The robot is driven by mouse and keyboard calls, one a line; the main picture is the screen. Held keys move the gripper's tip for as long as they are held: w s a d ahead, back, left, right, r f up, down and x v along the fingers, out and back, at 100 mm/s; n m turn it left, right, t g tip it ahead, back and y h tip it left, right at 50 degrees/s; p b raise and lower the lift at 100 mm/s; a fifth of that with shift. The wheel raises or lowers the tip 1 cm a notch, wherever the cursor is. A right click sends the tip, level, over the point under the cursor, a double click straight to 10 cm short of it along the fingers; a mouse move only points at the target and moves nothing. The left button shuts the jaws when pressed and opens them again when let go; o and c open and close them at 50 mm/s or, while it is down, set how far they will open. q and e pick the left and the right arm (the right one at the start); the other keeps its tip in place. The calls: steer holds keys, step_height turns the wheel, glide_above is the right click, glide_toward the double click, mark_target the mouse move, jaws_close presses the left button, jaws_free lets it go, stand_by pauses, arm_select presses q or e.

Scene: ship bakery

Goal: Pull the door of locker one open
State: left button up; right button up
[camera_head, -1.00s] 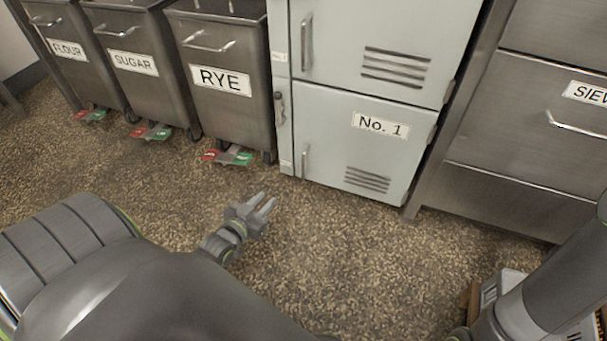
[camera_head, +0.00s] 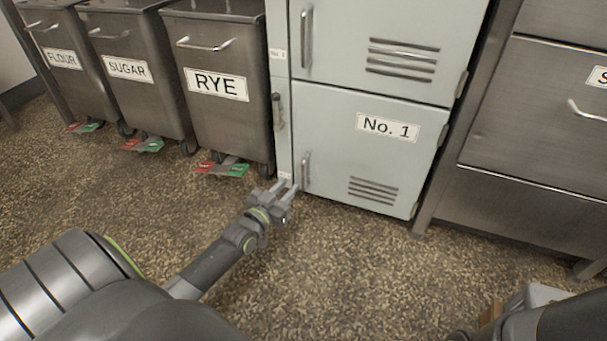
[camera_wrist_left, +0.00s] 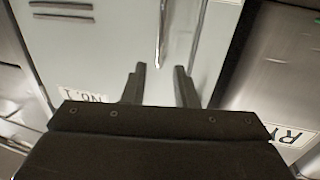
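The pale grey-green door of locker one (camera_head: 352,150), with its "No. 1" plate (camera_head: 388,127), is shut in the head view. Its upright metal handle (camera_head: 306,170) is at the door's lower left. My left gripper (camera_head: 287,186) is just in front of and left of the handle, low above the floor. In the left wrist view the scene appears upside down. The handle (camera_wrist_left: 163,35) lies ahead of the two fingers (camera_wrist_left: 161,84), which are spread apart and empty. It looks roughly in line with the gap, not between them. My right gripper is not seen.
Steel bins labelled FLOUR (camera_head: 68,85), SUGAR (camera_head: 140,95) and RYE (camera_head: 222,110) stand left of the locker, with red and green pedals. A steel drawer unit (camera_head: 530,140) stands on the right. The upper locker door (camera_head: 345,45) is shut. The speckled floor in front is clear.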

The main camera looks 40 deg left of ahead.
arm_select(q)
steer(key=b, duration=0.2)
glide_above(303, 188)
steer(key=shift+w+a+b, duration=0.15)
steer(key=shift+w+b, duration=0.2)
steer(key=shift+c, duration=0.4)
jaws_close()
